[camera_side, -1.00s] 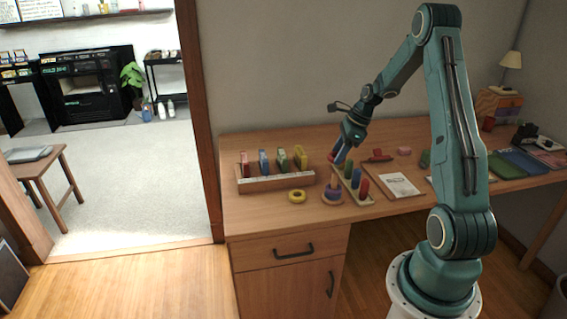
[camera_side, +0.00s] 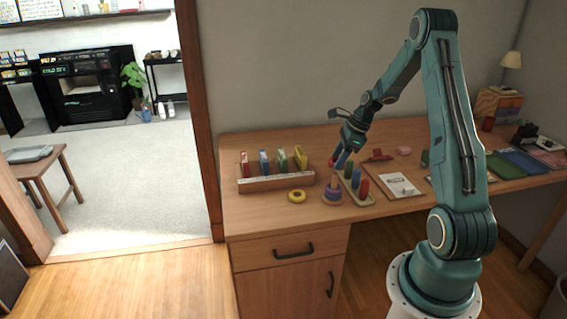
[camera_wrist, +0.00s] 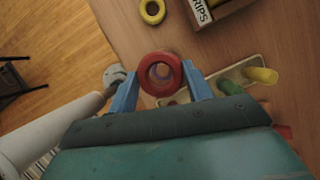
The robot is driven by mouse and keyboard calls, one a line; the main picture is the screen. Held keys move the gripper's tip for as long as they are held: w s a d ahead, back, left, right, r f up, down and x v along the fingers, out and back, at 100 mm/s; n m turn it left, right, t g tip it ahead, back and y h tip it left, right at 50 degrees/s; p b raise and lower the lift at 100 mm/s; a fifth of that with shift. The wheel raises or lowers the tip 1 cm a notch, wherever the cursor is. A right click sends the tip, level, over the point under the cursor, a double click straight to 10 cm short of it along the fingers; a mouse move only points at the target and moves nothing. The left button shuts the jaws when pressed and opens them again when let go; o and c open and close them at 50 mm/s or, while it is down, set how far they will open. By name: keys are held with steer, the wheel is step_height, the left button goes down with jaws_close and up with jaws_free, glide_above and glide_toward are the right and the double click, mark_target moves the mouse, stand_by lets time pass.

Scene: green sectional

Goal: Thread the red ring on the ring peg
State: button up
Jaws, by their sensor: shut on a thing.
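The red ring (camera_wrist: 146,80) is pinched between the two blue fingertips of my gripper (camera_wrist: 160,84) in the wrist view. In the side view my gripper (camera_side: 341,160) is above the ring peg (camera_side: 332,196), with a clear gap between them. The peg stands upright on the desk with a purple ring low on it. In the wrist view, the peg with its purple ring (camera_wrist: 160,73) shows through the hole of the red ring. In the side view the red ring is small and mostly hidden by the fingers.
A yellow ring (camera_side: 297,196) lies on the desk (camera_side: 265,215) left of the peg. A wooden rack (camera_side: 275,182) with several coloured blocks stands behind it. A board (camera_side: 351,185) with green, blue and red pegs is close on the peg's right. A clipboard (camera_side: 398,184) lies further right.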

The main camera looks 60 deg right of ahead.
mark_target(337, 177)
steer(key=shift+f, duration=3.95)
steer(key=shift+f, duration=0.2)
steer(key=o, duration=1)
steer(key=shift+r, duration=0.1)
steer(key=v, duration=1.3)
steer(key=shift+s+r, duration=0.2)
steer(key=shift+r, duration=0.05)
